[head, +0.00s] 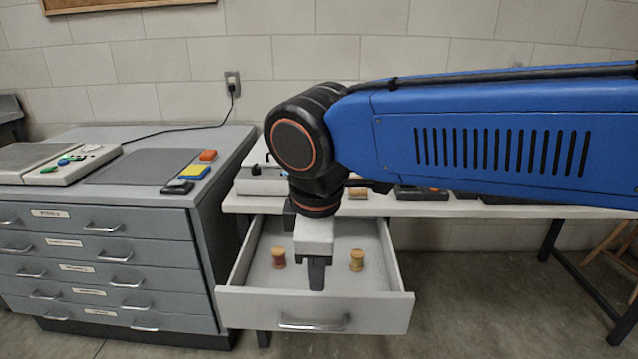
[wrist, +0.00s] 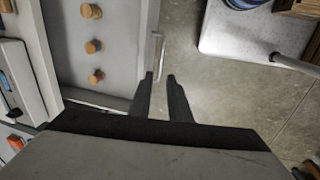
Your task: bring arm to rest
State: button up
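My arm reaches in from the right in the head view, and my gripper (head: 316,280) points down over the open drawer (head: 250,302), near its front wall. In the wrist view my gripper (wrist: 160,76) has its two fingers apart with nothing between them, close to the drawer handle (wrist: 157,52). A red spool (head: 279,259) and a yellow spool (head: 356,260) stand in the drawer. The wrist view shows three spools in a row, including a middle spool (wrist: 93,46). My gripper probably hides one in the head view.
The drawer hangs under a white table (head: 520,212) with several items on top, partly hidden by my arm. A grey drawer cabinet (head: 110,265) stands at left, carrying a yellow block (head: 195,172) and a dark mat (head: 140,165). Floor at right is mostly clear.

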jog(key=w+d+f+m, duration=0.15)
jog(key=d+m, duration=0.25)
jog(key=d, duration=0.4)
jog(key=d+f+m, duration=0.3)
jog(key=d+m, duration=0.1)
jog(key=d, duration=0.5)
jog(key=s+d+f+m+t, duration=0.1)
jog(key=s+d+f+m, duration=0.1)
jog(key=d, duration=0.4)
jog(key=s+d+f+m+t, duration=0.1)
jog(key=s+d+f+m, duration=0.2)
jog(key=d+m, duration=0.3)
jog(key=shift+d+f+m+t, duration=0.3)
jog(key=shift+d+f+m, duration=0.05)
jog(key=shift+f+m, duration=0.4)
